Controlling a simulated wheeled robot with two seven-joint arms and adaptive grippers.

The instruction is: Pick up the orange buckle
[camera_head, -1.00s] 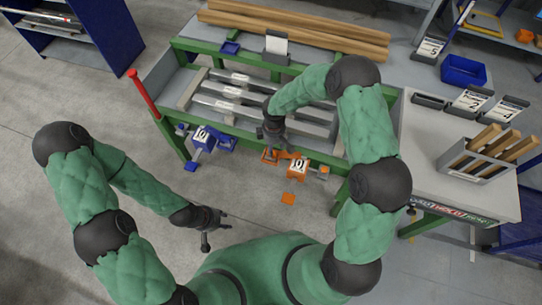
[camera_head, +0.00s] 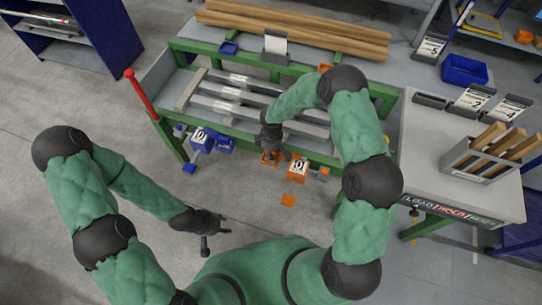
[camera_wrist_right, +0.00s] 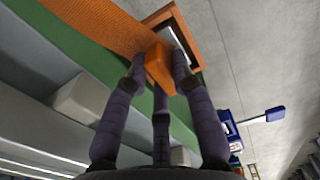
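The orange buckle (camera_wrist_right: 158,66) shows in the right wrist view as a small block between the fingertips of my right gripper (camera_wrist_right: 160,75). A finger is close on each side of it and a third is below. Whether they press on it I cannot tell. In the head view my right gripper (camera_head: 273,148) points down at the table's front edge, beside orange parts (camera_head: 269,159), and its fingers partly hide that spot. An orange labelled box (camera_head: 297,170) is just to the right. My left gripper (camera_head: 212,226) is open and empty, low and left, away from the table.
An orange strap (camera_wrist_right: 95,22) runs beside the buckle. A blue labelled box (camera_head: 201,138) hangs at the table's front left. Metal bars (camera_head: 215,105) lie on the green-framed table. A red post (camera_head: 141,95) stands at its left corner. An orange piece (camera_head: 288,200) is lower down.

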